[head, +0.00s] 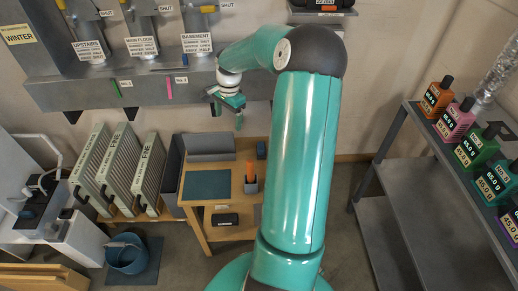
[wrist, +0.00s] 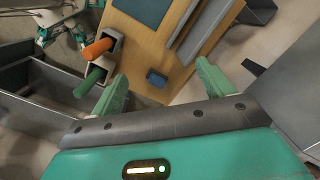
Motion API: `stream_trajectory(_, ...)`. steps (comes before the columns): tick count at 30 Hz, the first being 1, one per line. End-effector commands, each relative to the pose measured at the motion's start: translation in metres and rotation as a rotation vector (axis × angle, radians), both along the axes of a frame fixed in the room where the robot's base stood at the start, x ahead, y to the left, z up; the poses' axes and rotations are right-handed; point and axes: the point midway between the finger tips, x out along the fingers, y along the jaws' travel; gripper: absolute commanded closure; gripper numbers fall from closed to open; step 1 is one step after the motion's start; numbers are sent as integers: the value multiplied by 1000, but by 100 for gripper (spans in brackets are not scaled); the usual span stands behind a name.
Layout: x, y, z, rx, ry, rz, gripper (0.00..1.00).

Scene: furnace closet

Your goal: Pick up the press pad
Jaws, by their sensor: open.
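A small dark blue block (head: 261,150) lies near the back right edge of the wooden table (head: 222,234); it is probably the press pad, but no label confirms it. In the wrist view the same blue block (wrist: 157,78) lies flat on the wood, framed between my fingers. My gripper (head: 231,108) is in the air above and behind the table, by the grey wall duct. In the wrist view my gripper (wrist: 160,86) has its two green fingers spread wide with nothing between them, apart from the block.
An orange handle (head: 249,172) stands in a grey holder near the block, with a green cylinder (wrist: 90,80) beside it in the wrist view. Filters (head: 121,160) stand left; a bottle shelf (head: 450,165) is right.

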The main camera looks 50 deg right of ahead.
Motion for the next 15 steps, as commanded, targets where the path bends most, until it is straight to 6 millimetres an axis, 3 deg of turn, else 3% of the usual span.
stream_trajectory(1, -6, -23, -16, 40, -9, -85, 20)
stream_trajectory(9, -51, -124, -81, 222, -67, -533, 20)
stream_trajectory(15, -78, -164, -106, 302, -97, -730, 20)
